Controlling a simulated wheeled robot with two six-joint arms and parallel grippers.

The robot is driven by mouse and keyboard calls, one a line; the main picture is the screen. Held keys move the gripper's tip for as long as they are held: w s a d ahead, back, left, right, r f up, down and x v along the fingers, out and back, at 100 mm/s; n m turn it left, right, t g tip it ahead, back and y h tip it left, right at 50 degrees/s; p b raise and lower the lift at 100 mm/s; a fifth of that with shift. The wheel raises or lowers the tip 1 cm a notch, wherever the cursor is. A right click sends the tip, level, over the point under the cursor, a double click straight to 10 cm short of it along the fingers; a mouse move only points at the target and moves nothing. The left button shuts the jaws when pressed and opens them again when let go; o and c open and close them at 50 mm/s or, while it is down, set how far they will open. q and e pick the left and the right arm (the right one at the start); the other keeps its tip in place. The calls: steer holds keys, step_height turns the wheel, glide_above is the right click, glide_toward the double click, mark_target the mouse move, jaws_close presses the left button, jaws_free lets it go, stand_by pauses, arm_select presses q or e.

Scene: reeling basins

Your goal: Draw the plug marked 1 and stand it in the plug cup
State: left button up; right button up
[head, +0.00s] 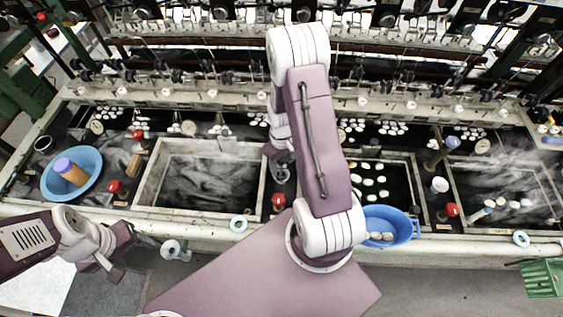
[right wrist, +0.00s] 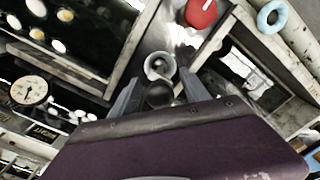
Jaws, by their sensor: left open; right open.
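My right gripper (head: 279,160) points down over the divider between the left and middle basins. In the right wrist view its two fingers (right wrist: 158,86) are apart. A small pale round cup-like piece (right wrist: 160,66) and a dark rounded piece show between and just beyond them; I cannot tell whether either is touched, or whether one is the plug or the plug cup. No mark 1 is legible. My left gripper (head: 147,241) is open and empty at the front edge, left of a pale spout-like fitting (head: 172,249). A white cup (head: 440,185) stands on the right divider.
Red knobs (head: 115,186) (right wrist: 201,12) stand on the dividers. A blue bowl (head: 96,158) is at left, another (head: 404,235) with cocoons behind my right arm. Blue rings (head: 238,224) (right wrist: 272,16) lie on the front ledge. The left basin (head: 198,180) holds steaming dark water.

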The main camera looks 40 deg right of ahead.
step_height(320, 180, up, 9)
steer(key=shift+b, duration=0.5)
